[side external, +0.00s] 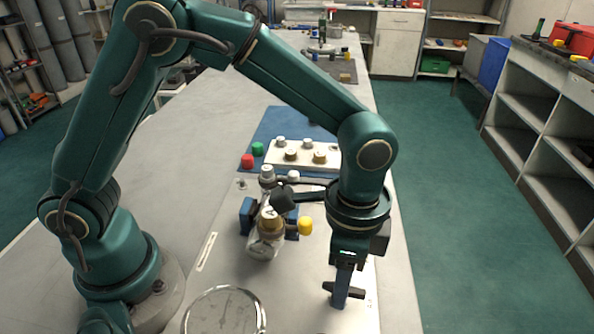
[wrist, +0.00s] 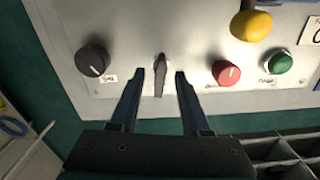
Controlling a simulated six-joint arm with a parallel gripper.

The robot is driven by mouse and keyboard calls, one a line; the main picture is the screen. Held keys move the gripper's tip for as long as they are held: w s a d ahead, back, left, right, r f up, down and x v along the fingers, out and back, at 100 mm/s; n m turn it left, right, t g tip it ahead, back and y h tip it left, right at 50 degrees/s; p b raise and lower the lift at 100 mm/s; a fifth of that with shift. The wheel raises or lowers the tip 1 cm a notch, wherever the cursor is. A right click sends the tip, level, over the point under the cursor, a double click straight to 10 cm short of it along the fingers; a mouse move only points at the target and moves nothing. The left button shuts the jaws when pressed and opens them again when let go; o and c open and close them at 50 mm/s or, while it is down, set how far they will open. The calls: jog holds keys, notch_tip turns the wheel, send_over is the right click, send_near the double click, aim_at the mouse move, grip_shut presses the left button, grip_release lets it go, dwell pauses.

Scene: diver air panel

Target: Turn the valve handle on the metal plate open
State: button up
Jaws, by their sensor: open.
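A narrow black handle (wrist: 160,78) stands on the light metal plate (wrist: 125,28) in the wrist view, near the plate's edge. I take it to be the valve handle. My gripper (wrist: 160,74) is open, with one finger to each side of this handle and a visible gap on both sides. In the side external view my gripper (side external: 343,291) points down, low over the right part of the plate.
A black round knob (wrist: 92,61) lies left of the handle; red (wrist: 226,73), green (wrist: 278,62) and yellow (wrist: 251,25) knobs lie right. In the side external view, a gauge (side external: 224,314) and a brass-topped fitting (side external: 264,243) stand left of my gripper.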

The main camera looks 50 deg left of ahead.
jog(key=shift+r, duration=2.55)
